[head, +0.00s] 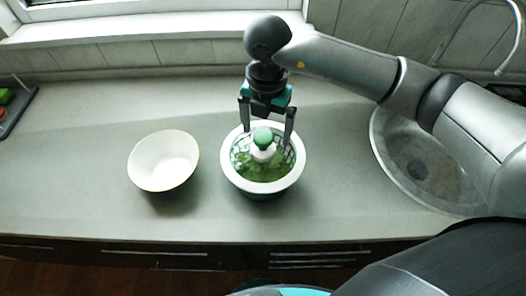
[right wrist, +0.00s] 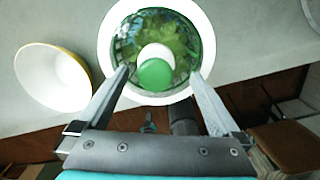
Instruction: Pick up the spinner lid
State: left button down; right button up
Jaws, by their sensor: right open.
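The salad spinner stands on the counter in the middle of the head view. Its lid (head: 229,172) has a white rim, a clear centre and a green-topped white knob (head: 263,138); green leaves show through it. In the right wrist view the lid (right wrist: 112,42) is at the top, with the knob (right wrist: 155,74) toward me. My right gripper (head: 266,138) is open above the lid, its fingers on either side of the knob and apart from it. The fingers (right wrist: 160,75) also show spread in the right wrist view. My left gripper is not in view.
A white bowl (head: 163,160) stands on the counter left of the spinner. A round sink (head: 415,165) with a tap (head: 468,22) is at the right, under my right arm. A dark tray (head: 14,108) with green and red items is at the far left. The counter (head: 80,190) between is clear.

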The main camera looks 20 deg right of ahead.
aim_at(263, 152)
jog(key=f, duration=0.5)
jog(key=shift+w+a, duration=0.1)
jog(key=shift+a, duration=0.2)
jog(key=shift+c, duration=0.2)
jog(key=c, duration=1.5)
grip_shut()
jog(key=shift+r, duration=0.15)
